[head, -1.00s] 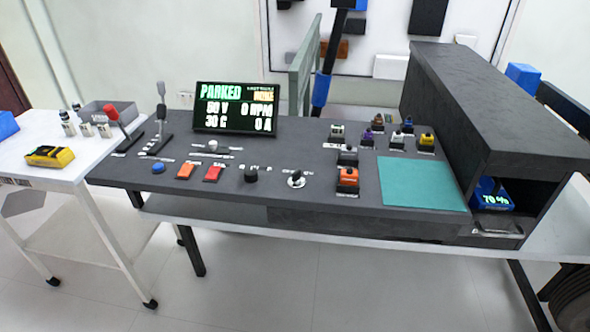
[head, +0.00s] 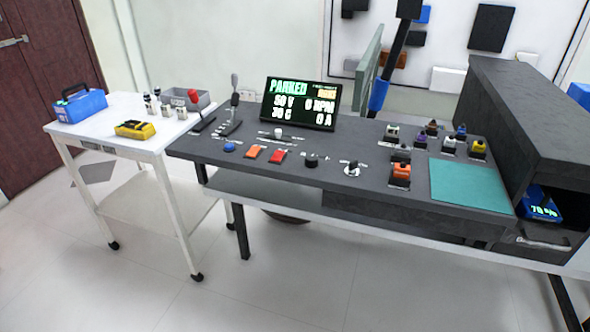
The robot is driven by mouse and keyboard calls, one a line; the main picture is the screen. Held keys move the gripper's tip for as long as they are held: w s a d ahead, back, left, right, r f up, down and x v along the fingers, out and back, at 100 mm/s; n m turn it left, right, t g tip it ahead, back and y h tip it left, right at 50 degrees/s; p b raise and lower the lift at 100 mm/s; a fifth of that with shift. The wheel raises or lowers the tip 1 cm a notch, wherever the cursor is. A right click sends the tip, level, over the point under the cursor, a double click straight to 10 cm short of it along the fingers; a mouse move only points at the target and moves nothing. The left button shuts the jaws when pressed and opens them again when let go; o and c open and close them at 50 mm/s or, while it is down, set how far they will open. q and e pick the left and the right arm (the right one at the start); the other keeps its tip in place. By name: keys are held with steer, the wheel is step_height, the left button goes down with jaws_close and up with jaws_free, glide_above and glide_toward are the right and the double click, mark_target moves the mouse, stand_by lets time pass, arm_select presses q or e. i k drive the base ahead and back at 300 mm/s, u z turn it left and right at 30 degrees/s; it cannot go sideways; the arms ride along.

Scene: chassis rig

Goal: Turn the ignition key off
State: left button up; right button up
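What looks like the ignition key switch (head: 352,169) is a small pale round fitting with a dark top on the dark console (head: 330,200). It sits right of a black knob (head: 312,160) and left of an orange-topped block (head: 401,172). Its key position is too small to tell. The display (head: 300,103) behind it reads PARKED, 0 RPM and 0 A. Neither of my grippers is in view.
A red-topped lever (head: 195,108) and a grey lever (head: 234,103) rise at the console's left. A blue button and two orange-red buttons line its front. A white cart (head: 85,137) stands left, holding a blue toolbox (head: 80,105). A teal mat (head: 470,187) lies right.

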mark_target(353, 165)
steer(key=u, duration=1.25)
steer(key=i, duration=0.95)
steer(key=z, duration=0.6)
